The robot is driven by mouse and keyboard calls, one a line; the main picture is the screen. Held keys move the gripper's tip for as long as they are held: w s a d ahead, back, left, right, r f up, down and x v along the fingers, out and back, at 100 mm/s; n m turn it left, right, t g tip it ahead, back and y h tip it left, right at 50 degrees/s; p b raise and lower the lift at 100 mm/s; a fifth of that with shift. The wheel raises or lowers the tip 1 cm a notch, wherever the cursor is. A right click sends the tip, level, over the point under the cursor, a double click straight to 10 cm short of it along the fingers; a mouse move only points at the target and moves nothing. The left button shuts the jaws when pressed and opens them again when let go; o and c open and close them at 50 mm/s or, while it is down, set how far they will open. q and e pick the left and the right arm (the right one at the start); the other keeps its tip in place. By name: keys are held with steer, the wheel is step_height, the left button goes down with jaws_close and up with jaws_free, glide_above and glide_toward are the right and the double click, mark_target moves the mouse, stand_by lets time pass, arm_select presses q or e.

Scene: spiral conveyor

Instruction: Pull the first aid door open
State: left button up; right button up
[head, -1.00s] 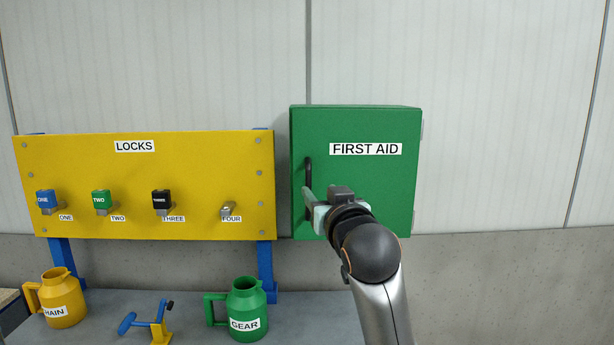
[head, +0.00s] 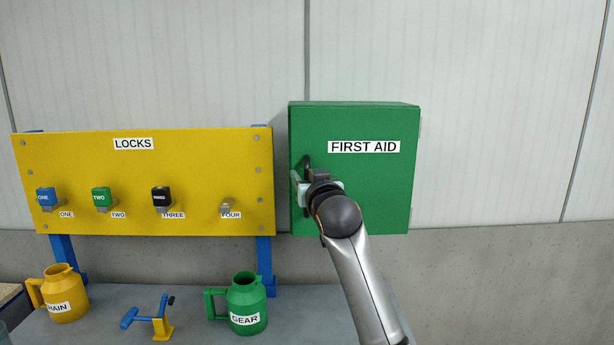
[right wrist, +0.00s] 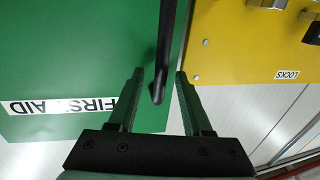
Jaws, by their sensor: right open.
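The green first aid door (head: 375,185) is the front of a green wall box labelled FIRST AID, and it looks shut. Its black bar handle (head: 306,164) runs upright near the left edge, partly hidden by my gripper. My right gripper (head: 300,186) is at the handle in the head view. In the right wrist view its two fingers (right wrist: 155,100) are open, one on each side of the handle (right wrist: 165,55). The handle's end lies between the fingers, and no clear contact shows. The door (right wrist: 75,60) fills the left of that view. My left gripper is not in view.
A yellow LOCKS board (head: 140,175) on blue posts stands just left of the box, with several padlocks on it. A yellow jug (head: 66,290), a blue and yellow tool (head: 155,318) and a green GEAR jug (head: 246,300) stand on the grey table below. The wall right of the box is clear.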

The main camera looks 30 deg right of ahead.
steer(key=shift+c, duration=0.2)
jaws_close()
stand_by(1.1)
